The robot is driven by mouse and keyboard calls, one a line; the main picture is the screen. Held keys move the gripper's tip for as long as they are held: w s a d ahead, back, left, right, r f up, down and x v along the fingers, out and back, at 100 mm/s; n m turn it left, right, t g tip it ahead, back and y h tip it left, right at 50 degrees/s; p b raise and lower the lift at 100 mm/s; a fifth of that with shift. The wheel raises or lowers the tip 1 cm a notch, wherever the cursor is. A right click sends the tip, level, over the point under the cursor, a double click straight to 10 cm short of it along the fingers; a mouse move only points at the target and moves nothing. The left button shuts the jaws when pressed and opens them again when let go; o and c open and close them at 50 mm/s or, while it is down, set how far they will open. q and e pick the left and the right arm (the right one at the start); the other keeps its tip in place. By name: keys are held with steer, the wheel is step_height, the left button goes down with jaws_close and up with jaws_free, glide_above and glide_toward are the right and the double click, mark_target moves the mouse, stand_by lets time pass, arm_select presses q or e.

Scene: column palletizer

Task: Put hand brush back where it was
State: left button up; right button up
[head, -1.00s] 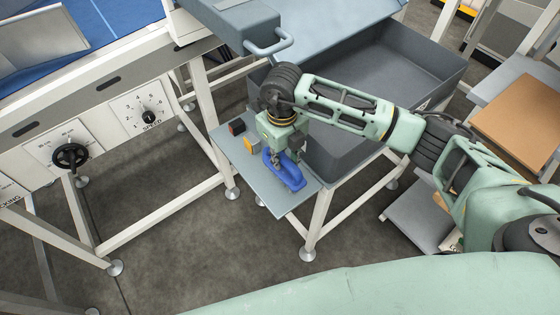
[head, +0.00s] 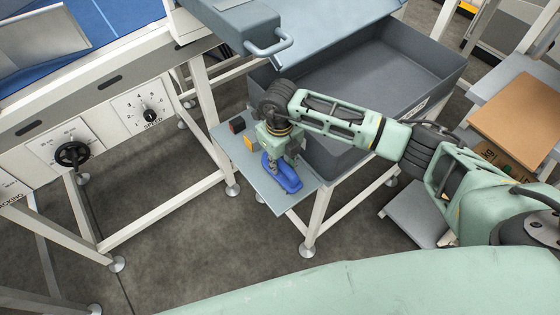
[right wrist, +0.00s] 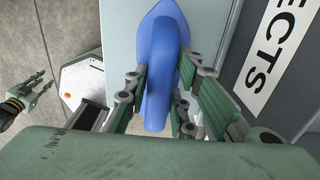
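The blue hand brush (head: 284,178) is at the front end of the small grey side shelf (head: 244,166), low over it or resting on it; contact underneath is hard to see. My right gripper (head: 281,155) is above it, pointing down. In the right wrist view the brush's handle (right wrist: 164,85) runs between the green-padded fingers of that gripper (right wrist: 164,72), which appear closed against its sides. My left gripper (right wrist: 48,82) shows at the left edge of the right wrist view, empty, with its fingers spread.
A dark block with a red part (head: 237,125) and a yellow block (head: 250,142) sit farther back on the shelf. A deep grey bin (head: 425,85) stands right beside the shelf. A white-framed machine with a speed dial (head: 150,115) is at the left. The floor in front is clear.

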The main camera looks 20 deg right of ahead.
steer(key=shift+o, duration=1.3)
steer(key=shift+r, duration=0.1)
steer(key=shift+r, duration=0.2)
step_height(320, 180, up, 6)
steer(key=shift+r+b, duration=0.1)
steer(key=shift+b, duration=0.55)
steer(key=shift+r, duration=0.55)
